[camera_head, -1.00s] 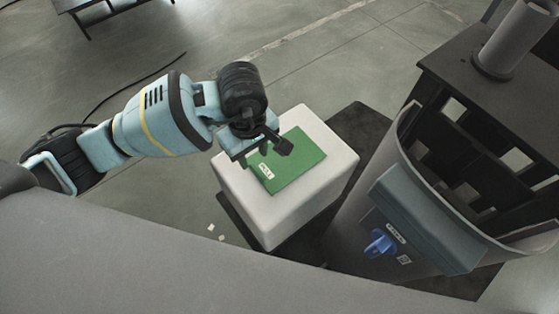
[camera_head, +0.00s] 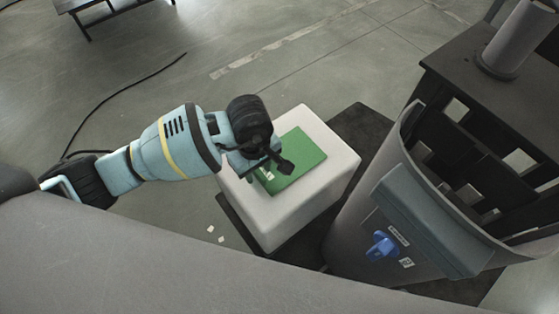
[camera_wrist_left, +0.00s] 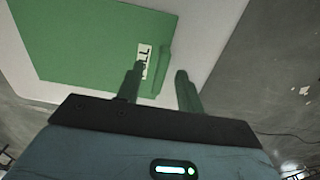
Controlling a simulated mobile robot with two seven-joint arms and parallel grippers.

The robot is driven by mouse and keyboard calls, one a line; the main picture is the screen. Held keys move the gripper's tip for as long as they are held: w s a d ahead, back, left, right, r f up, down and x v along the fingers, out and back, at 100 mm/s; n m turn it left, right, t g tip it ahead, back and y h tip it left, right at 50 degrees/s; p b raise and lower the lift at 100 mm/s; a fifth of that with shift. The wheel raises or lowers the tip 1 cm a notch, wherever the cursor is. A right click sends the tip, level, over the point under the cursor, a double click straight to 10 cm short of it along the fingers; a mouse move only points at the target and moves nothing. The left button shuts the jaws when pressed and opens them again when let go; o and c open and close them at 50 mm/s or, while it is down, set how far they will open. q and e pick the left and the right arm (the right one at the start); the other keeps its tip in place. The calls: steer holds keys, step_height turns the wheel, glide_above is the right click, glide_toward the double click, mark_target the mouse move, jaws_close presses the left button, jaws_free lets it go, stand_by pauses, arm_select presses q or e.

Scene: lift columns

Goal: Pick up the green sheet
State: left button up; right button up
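The green sheet (camera_head: 303,155) lies flat on top of a white block (camera_head: 265,218). It has a small white label, partly hidden by my gripper in the head view. In the left wrist view the sheet (camera_wrist_left: 90,45) fills the upper left. A narrow raised green piece (camera_wrist_left: 161,70) stands by the label; I cannot tell whether it is part of the sheet. My left gripper (camera_head: 271,168) is over the sheet's near left edge, fingers apart. In the left wrist view, its fingers (camera_wrist_left: 158,90) have a gap between them. Contact cannot be told. My right gripper is not visible.
A large grey bin (camera_head: 360,215) with a blue latch stands close right of the block. A dark rack (camera_head: 500,110) with a grey cylinder (camera_head: 515,40) is farther right. Open floor lies left and behind; a black cable (camera_head: 120,100) runs across it.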

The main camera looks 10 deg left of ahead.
arm_select(q)
steer(key=shift+c, duration=0.5)
jaws_close()
step_height(320, 180, up, 10)
steer(key=p, duration=0.1)
